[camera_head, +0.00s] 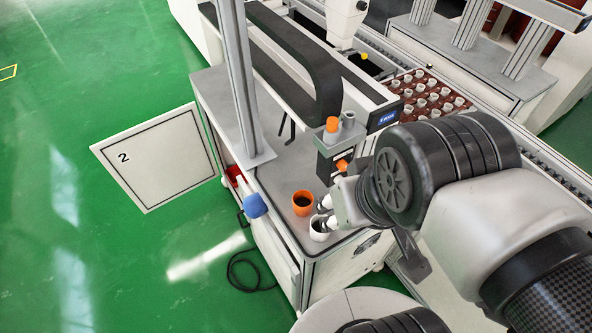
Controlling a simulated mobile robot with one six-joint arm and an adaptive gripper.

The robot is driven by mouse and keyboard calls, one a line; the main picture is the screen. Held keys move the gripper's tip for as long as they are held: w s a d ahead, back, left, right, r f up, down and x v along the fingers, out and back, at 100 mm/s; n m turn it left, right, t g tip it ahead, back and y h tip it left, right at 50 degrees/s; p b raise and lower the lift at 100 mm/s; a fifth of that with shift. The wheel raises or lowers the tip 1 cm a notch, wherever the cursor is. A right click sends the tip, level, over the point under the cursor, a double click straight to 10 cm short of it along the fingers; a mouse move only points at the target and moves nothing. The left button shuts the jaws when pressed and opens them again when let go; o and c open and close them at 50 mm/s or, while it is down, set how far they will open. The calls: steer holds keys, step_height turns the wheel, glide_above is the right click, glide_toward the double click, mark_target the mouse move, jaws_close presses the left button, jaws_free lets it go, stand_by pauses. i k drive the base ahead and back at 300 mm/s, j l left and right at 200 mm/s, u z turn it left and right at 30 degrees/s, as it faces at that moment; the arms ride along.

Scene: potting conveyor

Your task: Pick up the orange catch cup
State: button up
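The orange catch cup (302,204) stands upright on the grey top of the bench, near its left front part. Its dark inside shows from above. My gripper (325,212) is just right of the cup, with its fingers pointing left. The two fingertips look apart, with nothing seen between them. A small gap shows between the gripper and the orange cup.
A dark device with an orange knob (332,124) stands behind the gripper. A blue rounded part (255,205) juts from the bench's left edge. A tray of pots (432,92) sits on the conveyor at the right.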

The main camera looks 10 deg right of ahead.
mark_target(302, 199)
steer(key=l+u, duration=0.4)
steer(key=k+l+u, duration=0.15)
steer(key=l+u, duration=0.25)
steer(key=l, duration=0.2)
steer(key=k+l+u, duration=0.15)
steer(key=l+u, duration=0.25)
steer(key=i+l, duration=0.1)
steer(key=i, duration=0.4)
